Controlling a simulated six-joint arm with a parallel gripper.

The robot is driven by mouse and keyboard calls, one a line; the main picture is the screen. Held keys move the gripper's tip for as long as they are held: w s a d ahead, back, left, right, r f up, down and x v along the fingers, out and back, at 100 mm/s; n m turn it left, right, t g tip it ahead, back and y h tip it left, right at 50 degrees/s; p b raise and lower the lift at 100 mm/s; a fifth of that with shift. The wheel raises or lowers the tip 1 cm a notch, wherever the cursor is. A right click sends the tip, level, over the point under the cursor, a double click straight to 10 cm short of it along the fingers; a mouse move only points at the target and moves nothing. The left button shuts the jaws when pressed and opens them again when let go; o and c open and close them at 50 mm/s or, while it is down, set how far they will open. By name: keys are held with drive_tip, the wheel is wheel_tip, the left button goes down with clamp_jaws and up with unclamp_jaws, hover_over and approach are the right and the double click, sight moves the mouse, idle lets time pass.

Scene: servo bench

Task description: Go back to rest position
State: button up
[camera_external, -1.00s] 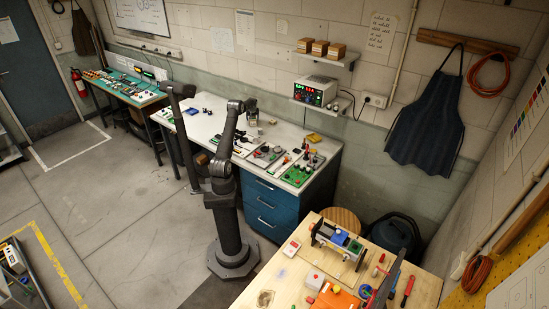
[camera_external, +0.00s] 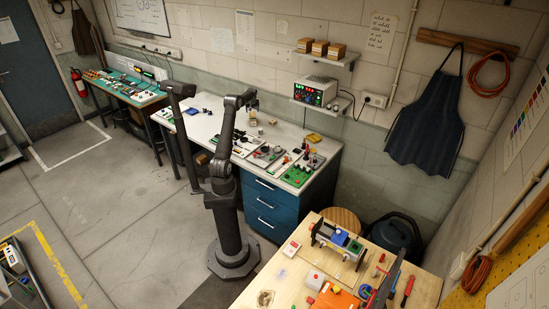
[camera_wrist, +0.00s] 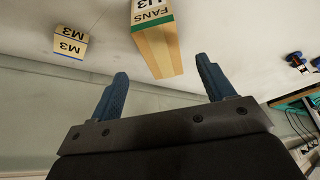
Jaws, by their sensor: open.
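My gripper (camera_external: 251,102) is above the white bench, at the end of my raised arm. In the wrist view my gripper (camera_wrist: 161,68) shows two blue fingers spread apart with nothing between them. A box marked FANS (camera_wrist: 154,42), tan with a green band, stands beyond the fingertips, apart from them. A smaller box marked M3 (camera_wrist: 70,44) lies off to its left. In the external view small items sit on the bench below my gripper, too small to read.
A shelf with a power supply (camera_external: 315,91) is on the wall to the right. A wooden table (camera_external: 283,272) with tools stands in front right.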

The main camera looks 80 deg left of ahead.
sight(252, 115)
drive_tip(key=shift+f, duration=0.15)
drive_tip(key=x, duration=1.1)
drive_tip(key=shift+a+f, duration=0.2)
drive_tip(key=shift+a, duration=0.15)
drive_tip(key=shift+r, duration=1.7)
